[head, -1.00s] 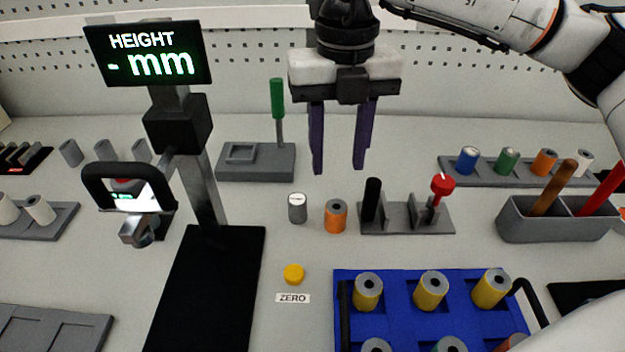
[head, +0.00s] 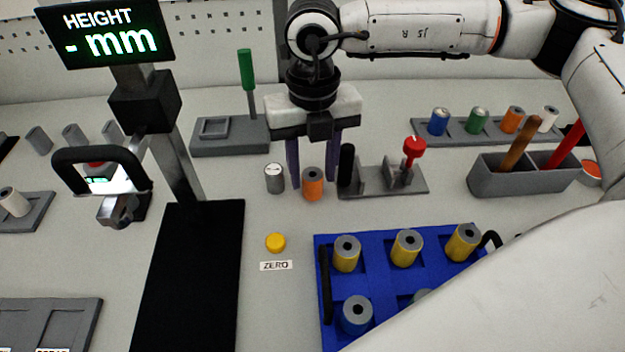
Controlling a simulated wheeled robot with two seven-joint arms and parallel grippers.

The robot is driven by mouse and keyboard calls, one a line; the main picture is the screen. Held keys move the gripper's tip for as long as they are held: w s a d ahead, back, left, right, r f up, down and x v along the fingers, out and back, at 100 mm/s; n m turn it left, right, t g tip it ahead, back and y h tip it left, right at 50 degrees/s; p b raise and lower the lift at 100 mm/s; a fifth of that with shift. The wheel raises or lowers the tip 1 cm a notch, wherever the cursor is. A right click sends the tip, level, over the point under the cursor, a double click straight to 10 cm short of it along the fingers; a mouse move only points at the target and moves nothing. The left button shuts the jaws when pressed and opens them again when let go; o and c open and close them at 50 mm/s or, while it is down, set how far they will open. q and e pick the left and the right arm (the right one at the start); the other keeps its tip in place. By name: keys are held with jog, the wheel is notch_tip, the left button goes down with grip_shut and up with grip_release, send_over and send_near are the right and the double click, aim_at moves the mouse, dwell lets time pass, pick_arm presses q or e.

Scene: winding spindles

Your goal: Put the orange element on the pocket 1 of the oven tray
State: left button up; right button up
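An orange element (head: 313,184) with a dark hole in its top stands upright on the table, beside a grey one (head: 275,179). My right gripper (head: 313,183) is open, pointing down, with one purple finger on each side of the orange element. I cannot tell whether the fingers touch it. A blue tray (head: 392,240) with pockets sits at the front; several yellow-sided elements and a blue-grey one stand in it. A grey tray with pockets (head: 27,309) lies at the front left. I cannot tell which is the oven tray. My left gripper is not in view.
A press-like fixture with a red knob (head: 414,146) stands just right of the orange element. A height gauge (head: 146,99) with a black base stands left. A rack (head: 462,135) holds several coloured cylinders at the back right. My arm covers the front right.

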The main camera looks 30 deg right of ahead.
jog(key=c, duration=0.9)
